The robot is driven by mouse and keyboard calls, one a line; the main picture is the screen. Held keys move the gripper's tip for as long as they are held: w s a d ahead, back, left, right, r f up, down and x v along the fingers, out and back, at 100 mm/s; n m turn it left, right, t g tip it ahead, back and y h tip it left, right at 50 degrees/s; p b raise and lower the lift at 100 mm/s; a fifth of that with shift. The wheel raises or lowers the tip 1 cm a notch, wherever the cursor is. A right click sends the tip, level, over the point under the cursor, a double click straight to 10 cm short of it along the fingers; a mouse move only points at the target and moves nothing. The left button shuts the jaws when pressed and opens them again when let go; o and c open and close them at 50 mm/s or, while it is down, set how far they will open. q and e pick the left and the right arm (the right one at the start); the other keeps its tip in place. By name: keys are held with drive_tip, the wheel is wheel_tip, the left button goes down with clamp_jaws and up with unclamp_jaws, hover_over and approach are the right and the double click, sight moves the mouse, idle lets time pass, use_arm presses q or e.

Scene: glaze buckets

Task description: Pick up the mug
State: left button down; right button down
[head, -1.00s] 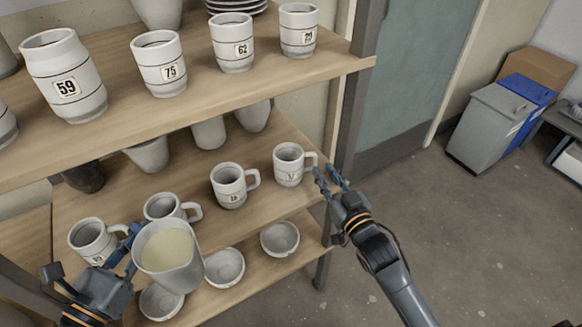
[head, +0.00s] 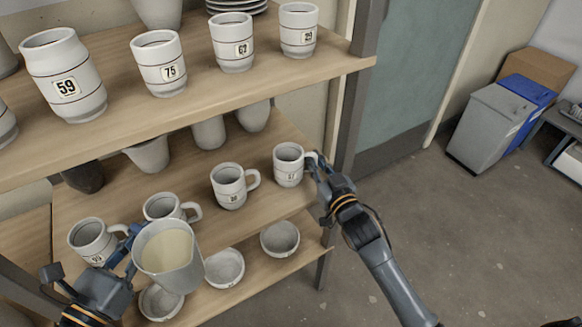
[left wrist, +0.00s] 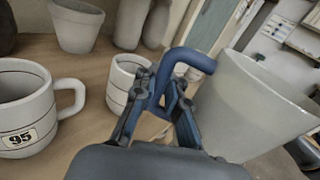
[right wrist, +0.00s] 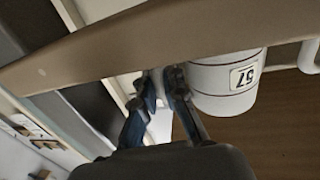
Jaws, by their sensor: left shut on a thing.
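A white mug (head: 287,166) with a dark band and a number label stands upright at the right end of the middle shelf. In the right wrist view the picture is inverted and the mug (right wrist: 228,78) reads 57. My right gripper (head: 314,165) is at its handle side. The fingers (right wrist: 162,85) are apart, with a pale part, apparently the handle, between them. My left gripper (head: 129,243) is shut on the blue handle of a jug (head: 165,268) of cream liquid, held upright in front of the shelf. The left wrist view shows the handle (left wrist: 190,58) in the fingers.
More mugs (head: 230,186) stand left on the same shelf, one (left wrist: 30,108) labelled 95. Flowerpot-like cups (head: 148,153) stand behind. Bowls (head: 280,238) sit on the shelf below. The upper shelf (head: 190,105) with numbered cups overhangs. A shelf post (head: 352,100) stands near my right gripper.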

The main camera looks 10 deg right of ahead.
use_arm(q)
drive_tip(key=shift+r, duration=0.15)
use_arm(e)
drive_tip(key=shift+r, duration=0.3)
idle(0.5)
use_arm(q)
drive_tip(key=shift+r+p, duration=0.25)
drive_tip(key=shift+p, duration=0.05)
use_arm(e)
drive_tip(key=shift+r, duration=1.5)
use_arm(q)
drive_tip(key=shift+r+p, duration=0.5)
drive_tip(key=shift+r, duration=0.1)
use_arm(e)
drive_tip(key=s+a+r, duration=0.9)
drive_tip(key=s, duration=0.1)
drive_tip(key=shift+a+r, duration=0.15)
drive_tip(key=shift+r, duration=0.1)
